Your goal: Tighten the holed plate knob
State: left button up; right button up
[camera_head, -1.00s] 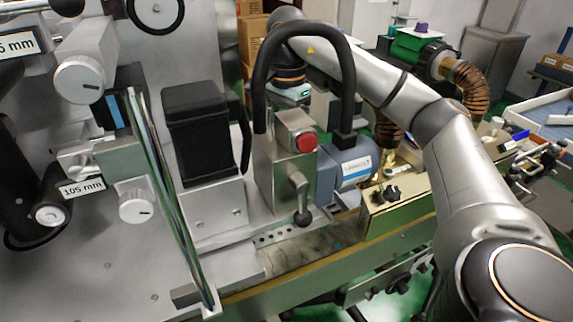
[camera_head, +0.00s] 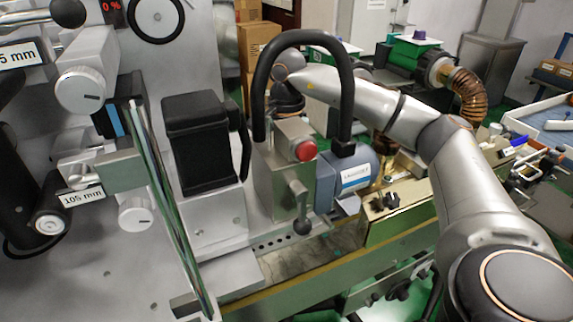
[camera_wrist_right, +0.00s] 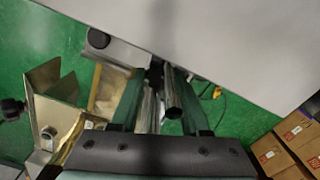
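A metal strip with a row of holes (camera_head: 275,243) lies at the machine's base in the head view, below the box with the red button. I cannot tell for certain which knob belongs to it. My right arm reaches behind the machine, and its gripper is hidden there in the head view. In the right wrist view my right gripper (camera_wrist_right: 156,85) has its two dark green fingers apart. A shiny metal rod with a dark round end (camera_wrist_right: 173,98) shows between them, nearer the right finger; contact is unclear. My left gripper is not in view.
A red button (camera_head: 305,150), a ball-ended lever (camera_head: 301,222) and a black hoop handle (camera_head: 262,85) crowd the machine's middle. A large grey panel (camera_wrist_right: 220,45) fills the upper right wrist view. Cardboard boxes (camera_wrist_right: 285,150) stand at its lower right.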

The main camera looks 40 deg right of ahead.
grip_shut()
jog(key=shift+m, duration=0.3)
jog(key=m+p, duration=0.1)
jog(key=m, duration=0.3)
jog(key=shift+r, duration=0.1)
jog(key=shift+m+p, duration=0.75)
jog(key=shift+m, duration=1.55)
jog(key=o, duration=0.6)
grip_release()
